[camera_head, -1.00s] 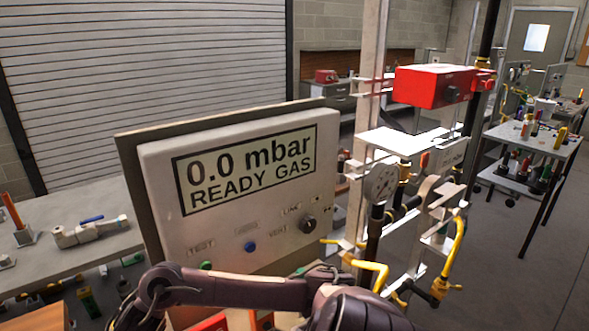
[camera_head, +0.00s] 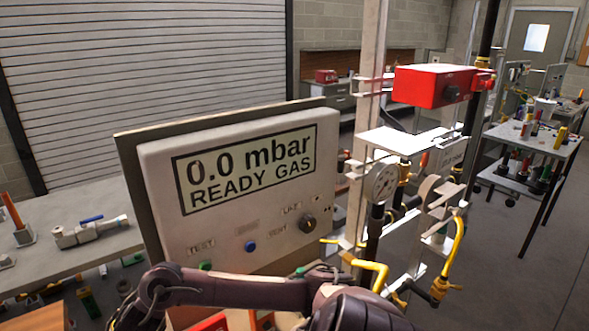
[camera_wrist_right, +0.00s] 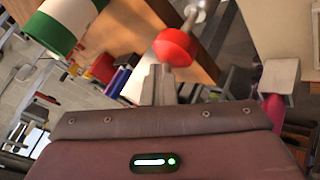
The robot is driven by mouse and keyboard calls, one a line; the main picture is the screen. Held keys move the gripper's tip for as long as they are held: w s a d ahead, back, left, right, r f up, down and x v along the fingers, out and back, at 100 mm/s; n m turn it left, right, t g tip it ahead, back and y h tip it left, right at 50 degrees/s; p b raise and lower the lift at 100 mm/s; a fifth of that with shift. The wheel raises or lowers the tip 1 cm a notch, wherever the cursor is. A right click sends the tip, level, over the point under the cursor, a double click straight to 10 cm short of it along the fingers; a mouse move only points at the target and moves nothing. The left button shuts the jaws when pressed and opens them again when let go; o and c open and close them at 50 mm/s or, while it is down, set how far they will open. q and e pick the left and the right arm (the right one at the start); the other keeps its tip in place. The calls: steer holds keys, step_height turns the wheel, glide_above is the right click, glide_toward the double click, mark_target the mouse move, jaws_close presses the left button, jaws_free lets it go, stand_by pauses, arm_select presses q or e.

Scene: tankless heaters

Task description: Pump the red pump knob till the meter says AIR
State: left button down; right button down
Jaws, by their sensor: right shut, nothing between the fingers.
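The meter panel (camera_head: 240,230) stands upright in the head view. Its display (camera_head: 245,170) reads "0.0 mbar" and "READY GAS". The red pump knob (camera_wrist_right: 173,47) shows in the right wrist view, rounded, on a metal rod. My right gripper (camera_wrist_right: 158,72) is shut and empty, its fingertips just below the knob in the picture. I cannot tell whether they touch it. In the head view the pump knob is not clearly visible, and an arm of mine crosses the bottom. My left gripper is not in view.
A round gauge (camera_head: 382,182), yellow-handled valves (camera_head: 372,268) and pipework stand right of the panel, below a red box (camera_head: 433,86). A grey bench (camera_head: 75,215) holds fittings at the left. A white and green cylinder (camera_wrist_right: 60,22) is near my right gripper. Open floor lies at the right.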

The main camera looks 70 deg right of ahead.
steer(key=shift+f, duration=0.45)
steer(key=shift+f+b, duration=0.2)
steer(key=shift+b, duration=0.1)
steer(key=shift+r, duration=0.1)
steer(key=shift+r+p, duration=0.6)
steer(key=shift+p, duration=0.05)
step_height(320, 180, up, 6)
steer(key=p, duration=0.5)
steer(key=shift+r+p, duration=0.1)
steer(key=shift+p, duration=0.25)
stand_by(2.2)
